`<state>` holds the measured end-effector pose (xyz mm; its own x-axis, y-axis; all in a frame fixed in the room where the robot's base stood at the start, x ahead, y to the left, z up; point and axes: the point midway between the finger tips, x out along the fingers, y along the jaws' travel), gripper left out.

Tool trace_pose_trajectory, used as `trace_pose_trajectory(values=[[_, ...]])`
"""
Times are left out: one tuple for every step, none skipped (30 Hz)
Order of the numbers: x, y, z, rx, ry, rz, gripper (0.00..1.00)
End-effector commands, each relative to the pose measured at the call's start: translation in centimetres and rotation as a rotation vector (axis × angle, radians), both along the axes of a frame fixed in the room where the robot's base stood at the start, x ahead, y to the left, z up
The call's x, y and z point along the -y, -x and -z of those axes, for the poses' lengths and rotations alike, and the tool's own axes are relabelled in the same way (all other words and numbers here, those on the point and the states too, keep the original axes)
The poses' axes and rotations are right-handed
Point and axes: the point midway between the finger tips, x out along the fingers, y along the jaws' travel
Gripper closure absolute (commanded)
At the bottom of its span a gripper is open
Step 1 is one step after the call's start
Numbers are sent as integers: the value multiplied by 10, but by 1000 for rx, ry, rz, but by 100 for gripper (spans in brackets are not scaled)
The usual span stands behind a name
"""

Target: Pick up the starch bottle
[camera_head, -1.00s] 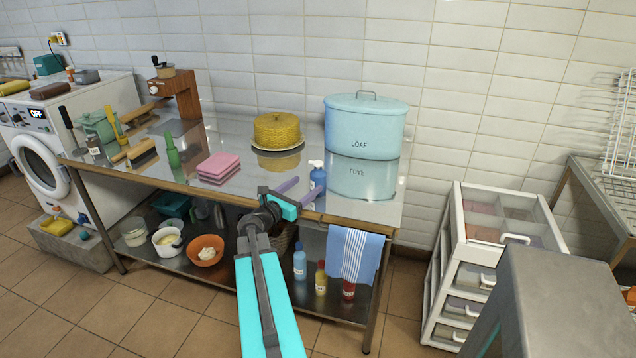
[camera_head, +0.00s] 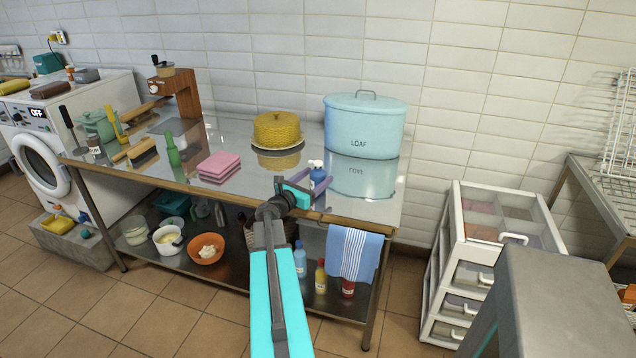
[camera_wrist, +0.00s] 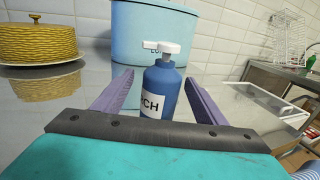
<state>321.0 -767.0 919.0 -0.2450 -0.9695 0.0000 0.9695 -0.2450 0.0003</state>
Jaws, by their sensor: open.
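The starch bottle (camera_head: 318,177) is blue with a white pump top and stands upright near the front edge of the steel table (camera_head: 262,205). In the wrist view the bottle (camera_wrist: 163,90) shows a white label ending in "CH". My gripper (camera_head: 306,188) is open, with its purple fingers on either side of the bottle. In the wrist view, gaps show between the bottle and both fingers of the gripper (camera_wrist: 160,92). The bottle's base is hidden behind the gripper body.
A light blue loaf bin (camera_head: 365,128) stands behind the bottle. A yellow domed cake cover (camera_head: 277,130) and pink folded cloths (camera_head: 219,166) are to the left. A striped towel (camera_head: 354,254) hangs from the front edge. Bottles stand on the lower shelf.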

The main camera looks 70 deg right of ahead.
Motion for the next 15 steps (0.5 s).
trace_pose_trajectory(values=[[1, 0, 0, 0, 0, 0, 34], [2, 0, 0, 0, 0, 0, 34], [3, 1, -1, 0, 0, 1, 34], [5, 1, -1, 0, 0, 1, 34], [7, 2, -1, 0, 0, 1, 34], [10, 3, -2, 0, 0, 1, 34], [13, 4, -2, 0, 0, 1, 34], [16, 5, -2, -1, 0, 1, 34], [20, 6, -3, -1, 0, 0, 34], [24, 7, -3, -1, 0, 1, 34], [27, 9, -3, -1, 0, 1, 34], [31, 10, -4, -1, 0, 1, 34], [34, 11, -3, -1, 0, 1, 34], [37, 11, -3, 0, 0, 1, 34], [40, 12, -2, 0, 0, 1, 34]])
